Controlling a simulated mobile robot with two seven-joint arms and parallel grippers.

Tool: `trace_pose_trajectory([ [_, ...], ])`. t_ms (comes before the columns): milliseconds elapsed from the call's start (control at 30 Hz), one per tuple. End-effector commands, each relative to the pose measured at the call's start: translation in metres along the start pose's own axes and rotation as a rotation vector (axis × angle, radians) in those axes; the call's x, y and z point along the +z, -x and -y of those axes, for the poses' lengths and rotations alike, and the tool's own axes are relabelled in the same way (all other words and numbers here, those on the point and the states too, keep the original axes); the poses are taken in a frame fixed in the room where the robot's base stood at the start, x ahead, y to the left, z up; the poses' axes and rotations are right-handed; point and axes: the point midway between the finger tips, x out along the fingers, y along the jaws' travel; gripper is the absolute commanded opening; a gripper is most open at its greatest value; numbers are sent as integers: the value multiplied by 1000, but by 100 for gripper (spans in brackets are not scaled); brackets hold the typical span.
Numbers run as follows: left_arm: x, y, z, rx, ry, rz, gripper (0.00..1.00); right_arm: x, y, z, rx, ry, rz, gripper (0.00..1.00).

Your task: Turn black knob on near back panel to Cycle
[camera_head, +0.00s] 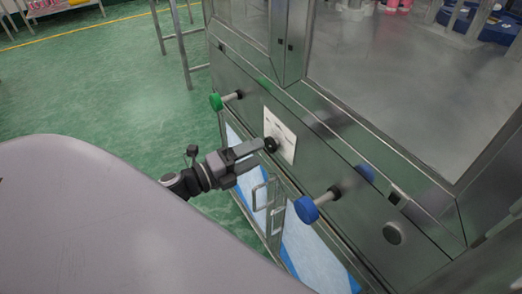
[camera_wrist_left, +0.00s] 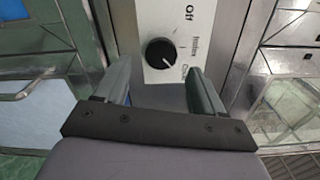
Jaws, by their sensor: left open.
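The black knob (camera_wrist_left: 160,53) sits on a white label plate (camera_wrist_left: 200,30) and shows whole in the left wrist view. The plate reads "Off" at the top, with smaller words below that are hard to read. A white mark on the knob slants toward the lower right, near the lowest word. My left gripper (camera_wrist_left: 160,86) is open, with one finger to each lower side of the knob and nothing between them. In the head view my left gripper (camera_head: 250,151) reaches the knob (camera_head: 270,144) on the steel panel; any contact is unclear. My right gripper is not in view.
A green knob (camera_head: 216,102) sticks out of the panel at upper left. A blue knob (camera_head: 306,209) sticks out at lower right. Below are cabinet doors with metal handles (camera_head: 259,196). The green floor (camera_head: 90,90) at left is open.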

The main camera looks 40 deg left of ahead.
Motion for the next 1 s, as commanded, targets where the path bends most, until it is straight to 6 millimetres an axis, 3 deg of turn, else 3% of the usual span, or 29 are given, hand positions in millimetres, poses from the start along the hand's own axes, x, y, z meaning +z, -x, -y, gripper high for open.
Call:
trace_pose_trajectory([
  [300,0,29,0,0,-2,0,69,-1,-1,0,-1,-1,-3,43],
  [1000,-1,32,0,5,29,10,69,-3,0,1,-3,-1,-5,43],
])
